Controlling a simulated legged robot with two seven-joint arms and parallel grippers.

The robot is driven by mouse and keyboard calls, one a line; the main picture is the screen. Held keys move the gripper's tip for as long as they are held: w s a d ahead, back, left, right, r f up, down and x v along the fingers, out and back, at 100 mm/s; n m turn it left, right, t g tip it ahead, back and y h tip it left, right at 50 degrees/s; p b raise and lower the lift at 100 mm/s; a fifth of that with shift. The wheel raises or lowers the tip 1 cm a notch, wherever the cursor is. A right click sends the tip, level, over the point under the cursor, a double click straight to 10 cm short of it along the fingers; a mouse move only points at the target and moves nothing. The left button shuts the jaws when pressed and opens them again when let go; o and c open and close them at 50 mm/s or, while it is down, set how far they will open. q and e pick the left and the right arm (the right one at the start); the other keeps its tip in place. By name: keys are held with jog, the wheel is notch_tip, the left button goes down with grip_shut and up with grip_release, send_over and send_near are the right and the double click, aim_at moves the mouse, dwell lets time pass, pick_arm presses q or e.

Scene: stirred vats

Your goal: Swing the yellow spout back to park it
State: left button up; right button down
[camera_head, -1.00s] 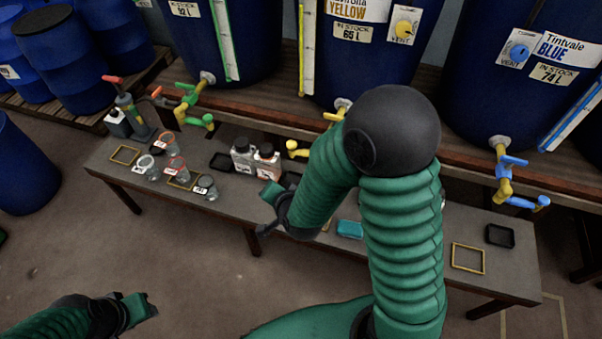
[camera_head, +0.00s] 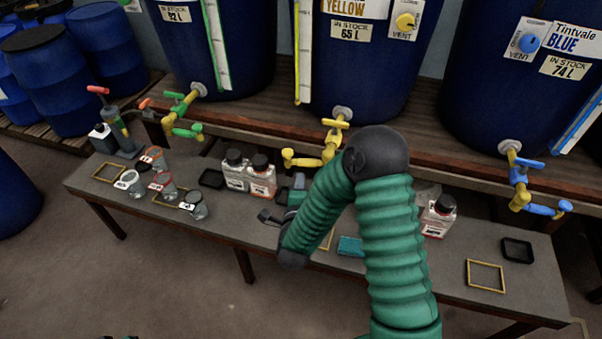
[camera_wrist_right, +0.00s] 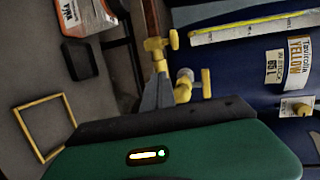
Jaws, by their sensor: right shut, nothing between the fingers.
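The yellow spout (camera_head: 303,160) hangs under the middle vat and points left from its yellow tap (camera_head: 333,140). Its rounded end is at the left. My right gripper (camera_head: 292,190) is shut and empty, just below and in front of the spout's end in the head view, apart from it as far as I can see. In the right wrist view yellow tap parts (camera_wrist_right: 157,55) show just beyond the grey fingertips (camera_wrist_right: 160,92); whether they touch is unclear. My forearm partly covers the tap's lower right. Only a sliver of my left gripper (camera_head: 121,337) shows at the bottom edge.
Green taps (camera_head: 184,130) and blue taps (camera_head: 522,190) hang from the side vats. The low bench (camera_head: 235,218) holds bottles (camera_head: 236,170), cups (camera_head: 163,185), a teal block (camera_head: 350,246), dark trays and yellow frames (camera_head: 486,275). The floor in front is clear.

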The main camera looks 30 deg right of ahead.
aim_at(299, 162)
jog(key=b+x, duration=0.1)
jog(key=x, duration=0.4)
jog(key=shift+w+d, duration=0.15)
jog(key=shift+d, duration=0.05)
jog(key=shift+w, duration=0.15)
jog(key=shift+w+d, duration=0.2)
jog(key=shift+w, duration=0.7)
jog(key=shift+r, duration=0.1)
